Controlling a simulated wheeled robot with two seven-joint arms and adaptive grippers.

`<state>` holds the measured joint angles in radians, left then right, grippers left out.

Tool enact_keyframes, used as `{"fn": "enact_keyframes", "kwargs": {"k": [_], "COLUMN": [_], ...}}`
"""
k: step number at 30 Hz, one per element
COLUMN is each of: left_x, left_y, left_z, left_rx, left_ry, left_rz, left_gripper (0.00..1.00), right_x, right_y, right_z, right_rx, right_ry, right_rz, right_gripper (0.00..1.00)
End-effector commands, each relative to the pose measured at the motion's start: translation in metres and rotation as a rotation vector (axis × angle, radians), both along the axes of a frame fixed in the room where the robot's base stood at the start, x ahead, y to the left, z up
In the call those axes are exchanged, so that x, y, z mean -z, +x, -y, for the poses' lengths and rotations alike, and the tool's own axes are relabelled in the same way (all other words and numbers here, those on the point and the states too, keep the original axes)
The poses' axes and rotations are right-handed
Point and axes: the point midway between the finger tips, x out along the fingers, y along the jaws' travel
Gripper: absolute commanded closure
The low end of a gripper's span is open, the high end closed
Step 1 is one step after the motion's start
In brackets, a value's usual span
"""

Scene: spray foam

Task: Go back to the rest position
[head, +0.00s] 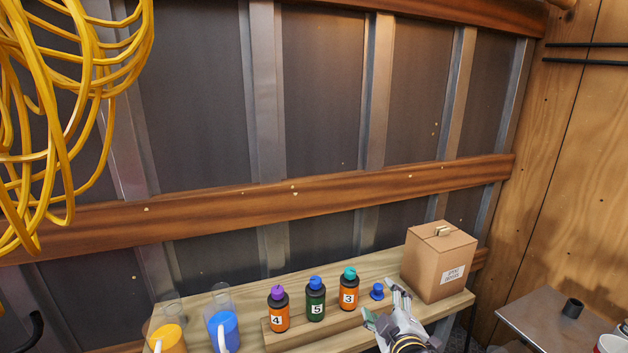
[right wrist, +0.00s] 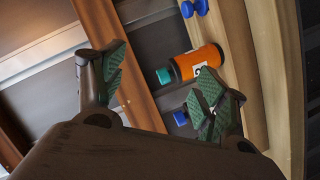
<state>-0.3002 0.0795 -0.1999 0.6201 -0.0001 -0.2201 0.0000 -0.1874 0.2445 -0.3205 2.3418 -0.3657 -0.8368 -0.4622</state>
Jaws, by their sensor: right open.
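My right gripper (head: 380,303) is at the lower right of the head view, just in front of the loose blue cap-like piece (head: 377,291). Its fingers are spread, with nothing between them; they also show apart in the right wrist view (right wrist: 163,85). Bottle 3 (head: 348,294), orange with a teal cap, stands to its left and shows in the right wrist view (right wrist: 200,63) beyond the fingers. Bottle 5 (head: 315,303), green with a blue cap, and bottle 4 (head: 279,313), orange with a purple cap, stand further left. My left gripper is out of view.
A cardboard box (head: 440,262) stands right of my right gripper on the wooden bench (head: 255,291). Clear containers with yellow (head: 168,338) and blue (head: 223,327) contents stand at left. A yellow cable coil (head: 70,90) hangs upper left. A grey table (head: 535,318) is at lower right.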

Motion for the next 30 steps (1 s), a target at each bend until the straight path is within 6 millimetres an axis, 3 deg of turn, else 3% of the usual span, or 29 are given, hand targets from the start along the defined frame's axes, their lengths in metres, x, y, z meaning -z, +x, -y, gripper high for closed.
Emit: {"fn": "enact_keyframes", "kwargs": {"k": [6,15,21,30], "left_x": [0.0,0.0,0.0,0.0], "left_y": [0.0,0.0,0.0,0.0], "left_z": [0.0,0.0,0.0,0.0], "left_rx": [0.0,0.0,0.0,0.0], "left_ry": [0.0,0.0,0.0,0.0], "left_rz": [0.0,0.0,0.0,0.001], "left_gripper": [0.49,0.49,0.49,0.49], "right_x": [0.069,0.148,0.173,0.192], "right_y": [-0.042,-0.123,-0.166,-0.209], "right_z": [0.026,0.048,0.053,0.057], "right_rx": [0.135,0.345,0.446,0.548], "right_ry": [0.198,0.425,0.508,0.578], "right_rz": [-0.279,-0.644,-0.8,-0.945], "right_gripper": [0.27,0.27,0.27,0.27]}}
